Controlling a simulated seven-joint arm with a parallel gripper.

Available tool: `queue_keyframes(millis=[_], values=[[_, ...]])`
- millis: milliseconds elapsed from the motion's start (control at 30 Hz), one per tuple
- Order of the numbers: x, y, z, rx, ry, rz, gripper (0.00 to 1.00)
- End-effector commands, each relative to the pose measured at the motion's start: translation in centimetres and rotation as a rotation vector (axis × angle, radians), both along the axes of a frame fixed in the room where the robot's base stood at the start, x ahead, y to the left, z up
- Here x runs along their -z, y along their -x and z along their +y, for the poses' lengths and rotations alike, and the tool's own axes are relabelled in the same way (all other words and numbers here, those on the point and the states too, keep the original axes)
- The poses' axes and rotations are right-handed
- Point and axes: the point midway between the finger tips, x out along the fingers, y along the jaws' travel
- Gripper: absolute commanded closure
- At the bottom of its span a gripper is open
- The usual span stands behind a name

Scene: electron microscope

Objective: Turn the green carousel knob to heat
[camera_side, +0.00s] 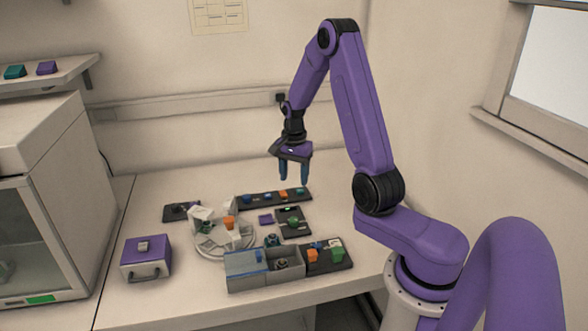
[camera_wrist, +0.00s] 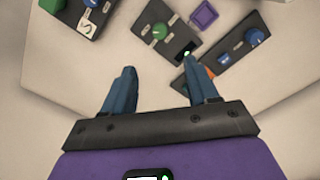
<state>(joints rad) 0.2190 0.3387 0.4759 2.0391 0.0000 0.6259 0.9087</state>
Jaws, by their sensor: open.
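The green knob (camera_side: 292,222) sits on a small dark panel (camera_side: 297,234) in the middle of the table. In the wrist view the green knob (camera_wrist: 160,31) is beyond my fingertips, on its dark panel (camera_wrist: 174,46) with pale labels and a small lit green spot. The knob's pointer direction and the label text are too small to read. My gripper (camera_side: 294,180) is open and empty, pointing down above the panels. In the wrist view my gripper (camera_wrist: 159,66) shows its two blue fingers apart, touching nothing. The white round carousel (camera_side: 218,252) stands left of the panel.
A long dark panel (camera_side: 270,198) with several coloured knobs lies behind. A purple square (camera_side: 265,219) is beside the knob panel. A grey-blue open box (camera_side: 245,281) and a panel with a green block (camera_side: 338,255) stand in front. A purple drawer box (camera_side: 146,258) is at left.

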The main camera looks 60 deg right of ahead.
Motion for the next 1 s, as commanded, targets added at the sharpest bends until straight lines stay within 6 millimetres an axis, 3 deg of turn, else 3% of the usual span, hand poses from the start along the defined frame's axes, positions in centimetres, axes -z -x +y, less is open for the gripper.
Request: queue_keyframes(millis=[200, 667, 767, 1000], values=[[-1.7, 0.0, 0.0, 0.000, 0.000, 0.000, 0.42], [-2.1, -0.2, 0.6, -0.033, 0.001, -0.001, 0.42], [-2.6, -0.7, 2.1, -0.116, 0.001, -0.002, 0.42], [-4.5, -1.1, 8.1, -0.451, 0.004, -0.006, 0.42]])
